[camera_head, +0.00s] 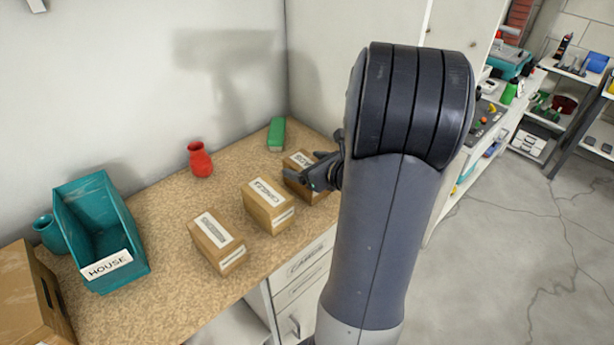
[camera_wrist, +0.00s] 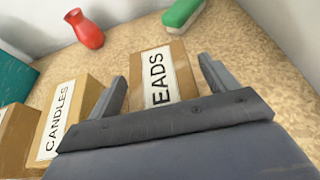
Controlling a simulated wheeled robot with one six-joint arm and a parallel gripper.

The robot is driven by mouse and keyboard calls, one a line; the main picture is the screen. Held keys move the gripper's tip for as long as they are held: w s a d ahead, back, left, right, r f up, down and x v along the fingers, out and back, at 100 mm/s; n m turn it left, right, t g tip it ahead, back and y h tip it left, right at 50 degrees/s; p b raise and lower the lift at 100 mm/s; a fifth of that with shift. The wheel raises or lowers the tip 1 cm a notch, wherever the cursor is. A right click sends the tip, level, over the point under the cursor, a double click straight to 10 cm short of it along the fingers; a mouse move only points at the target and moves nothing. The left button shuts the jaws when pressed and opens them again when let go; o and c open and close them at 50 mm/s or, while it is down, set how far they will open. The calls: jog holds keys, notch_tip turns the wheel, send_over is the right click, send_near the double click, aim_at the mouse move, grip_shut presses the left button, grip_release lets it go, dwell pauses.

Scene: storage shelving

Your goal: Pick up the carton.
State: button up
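Three small brown cartons with white labels stand in a row on the tabletop. The right one (camera_head: 303,162), its label ending in "EADS", is partly hidden by my gripper (camera_head: 303,179) in the head view. In the wrist view this carton (camera_wrist: 178,64) lies between the two spread fingers of my gripper (camera_wrist: 164,80), with a gap at the right finger. The middle carton (camera_head: 262,210) reads "CANDLES" in the wrist view (camera_wrist: 86,95). The left carton (camera_head: 207,243) has a label too small to read. My gripper is open and holds nothing.
A teal bin (camera_head: 77,205) labelled "HOUSE", a teal vase (camera_head: 46,233) and a larger cardboard box (camera_head: 22,298) stand at the left. A red vase (camera_head: 200,160) and a green block-like item (camera_head: 276,134) stand behind the cartons, near the wall. Bare tabletop lies between.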

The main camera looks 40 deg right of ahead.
jog(key=c, duration=0.9)
notch_tip(320, 180, up, 10)
jog(key=shift+p, duration=0.85)
